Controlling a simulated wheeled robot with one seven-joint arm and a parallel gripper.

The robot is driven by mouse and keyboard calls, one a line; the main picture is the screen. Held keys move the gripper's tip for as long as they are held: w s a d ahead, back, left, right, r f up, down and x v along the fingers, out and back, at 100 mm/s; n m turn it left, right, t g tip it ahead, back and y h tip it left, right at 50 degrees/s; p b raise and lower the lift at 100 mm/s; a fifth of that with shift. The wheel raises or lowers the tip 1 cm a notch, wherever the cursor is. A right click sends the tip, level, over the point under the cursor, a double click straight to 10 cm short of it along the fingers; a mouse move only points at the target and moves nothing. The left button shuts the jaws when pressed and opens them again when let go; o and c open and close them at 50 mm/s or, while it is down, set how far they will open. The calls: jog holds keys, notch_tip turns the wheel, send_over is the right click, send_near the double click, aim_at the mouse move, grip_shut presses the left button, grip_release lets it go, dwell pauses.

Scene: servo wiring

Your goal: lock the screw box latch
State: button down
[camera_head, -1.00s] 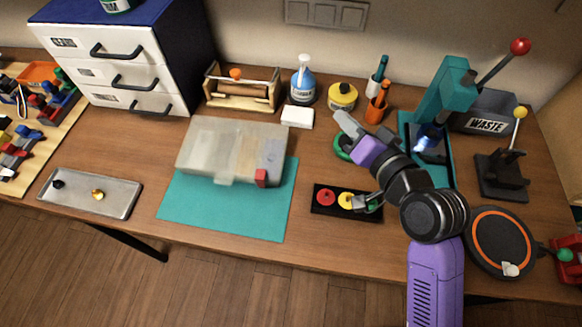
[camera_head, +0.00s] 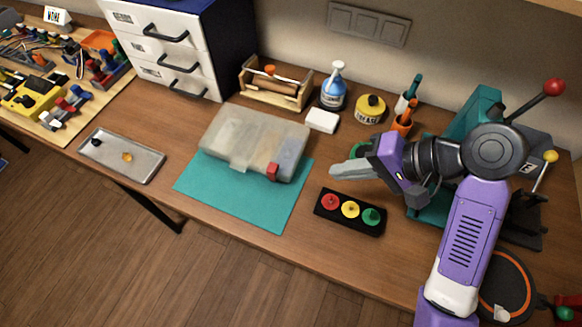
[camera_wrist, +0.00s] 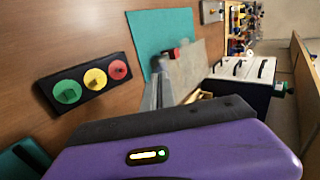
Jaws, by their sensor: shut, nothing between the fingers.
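The screw box (camera_head: 252,142) is a translucent case with its lid down, lying on a teal mat (camera_head: 240,203) in the head view. A red latch (camera_head: 272,171) sits at its front right corner. In the wrist view the red latch (camera_wrist: 174,53) shows just beyond my fingertips, with the box (camera_wrist: 188,70) partly hidden behind the fingers. My gripper (camera_head: 338,172) is shut and empty, above the table to the right of the box, its fingers pointing left toward the latch. It is apart from the box. I cannot tell whether the latch is locked.
A black block with red, yellow and green knobs (camera_head: 350,210) lies below my gripper. A white block (camera_head: 322,120), a blue bottle (camera_head: 333,88) and a yellow grease pot (camera_head: 369,109) stand behind. A metal tray (camera_head: 121,155) lies to the left.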

send_near(277, 172)
notch_tip(277, 172, down, 4)
jog(key=shift+a+p, duration=0.2)
jog(key=shift+p, duration=0.1)
jog(key=shift+w+a+r+p, duration=0.15)
jog(key=shift+w+a, duration=0.1)
jog(key=shift+a, duration=0.3)
jog(key=shift+w+a+f+p, duration=0.1)
jog(key=shift+w+a+p, duration=0.1)
jog(key=shift+a, duration=0.4)
jog(key=shift+w+a, duration=0.25)
jog(key=shift+a, duration=0.45)
